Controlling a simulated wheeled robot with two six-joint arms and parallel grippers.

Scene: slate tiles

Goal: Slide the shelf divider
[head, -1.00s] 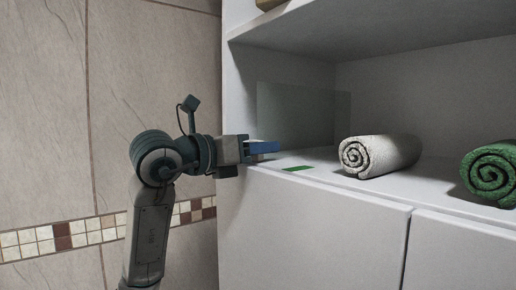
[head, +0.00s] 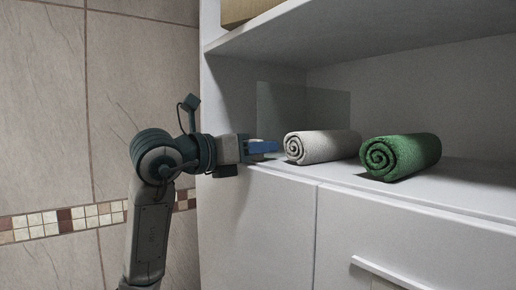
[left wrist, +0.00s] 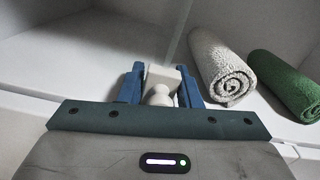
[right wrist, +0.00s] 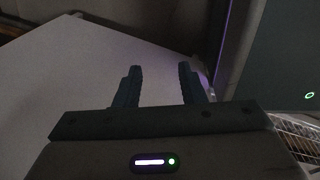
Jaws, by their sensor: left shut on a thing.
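The shelf divider (head: 300,105) is a thin see-through panel standing upright on the shelf, left of the rolled towels. In the left wrist view its pale block and round knob (left wrist: 159,94) show between my fingers. My left gripper (head: 266,147) is at the shelf's front edge, its blue fingers shut on the divider's knob; it also shows in the left wrist view (left wrist: 160,75). The panel's lower right part is hidden behind the pale towel, and I cannot tell whether they touch. My right gripper (right wrist: 159,72) is open and empty, away from the divider.
A rolled pale towel (head: 325,146) lies just right of the divider, with a rolled green towel (head: 405,155) beyond it. The white shelf (head: 465,190) is clear further right. A box (head: 240,10) sits on the shelf above. A tiled wall (head: 60,120) is at left.

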